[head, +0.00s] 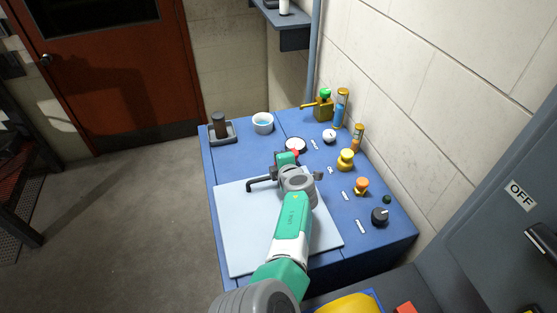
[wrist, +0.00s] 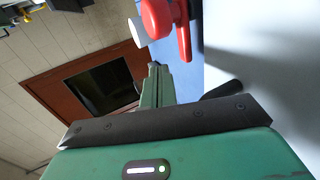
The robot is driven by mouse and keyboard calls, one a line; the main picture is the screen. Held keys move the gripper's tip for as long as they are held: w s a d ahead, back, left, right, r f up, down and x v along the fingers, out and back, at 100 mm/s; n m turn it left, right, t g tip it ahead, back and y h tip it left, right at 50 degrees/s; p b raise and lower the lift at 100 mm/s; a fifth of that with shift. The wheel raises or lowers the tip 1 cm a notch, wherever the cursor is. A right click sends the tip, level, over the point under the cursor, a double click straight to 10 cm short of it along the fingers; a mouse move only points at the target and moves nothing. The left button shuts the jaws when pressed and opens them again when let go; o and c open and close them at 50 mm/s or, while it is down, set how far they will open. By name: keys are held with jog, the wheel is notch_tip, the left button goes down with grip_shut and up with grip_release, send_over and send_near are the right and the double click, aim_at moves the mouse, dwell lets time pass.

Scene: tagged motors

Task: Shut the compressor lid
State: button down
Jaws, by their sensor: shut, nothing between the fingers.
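The compressor lid is most likely the pale flat panel (head: 240,235) on the blue cabinet; it also fills the right of the wrist view (wrist: 290,60). It looks about level with the cabinet top, but I cannot tell if it is fully down. A black bar (head: 260,184), probably its handle, shows near its far edge and in the wrist view (wrist: 226,90). My gripper (head: 287,157) is shut and empty over the far edge of the panel; its green fingers show in the wrist view (wrist: 154,72). My arm hides part of the panel. Contact is unclear.
A red-handled part (wrist: 160,18) is close to the fingertips. Behind are a white bowl (head: 263,123) and a brown cylinder (head: 219,126). Yellow fittings (head: 345,160), an orange knob (head: 361,186) and a black knob (head: 380,215) line the right side. Open floor lies left.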

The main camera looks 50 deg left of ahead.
jog(key=shift+r, duration=0.1)
notch_tip(320, 180, up, 14)
jog(key=p, duration=1.2)
jog(key=shift+p, duration=0.3)
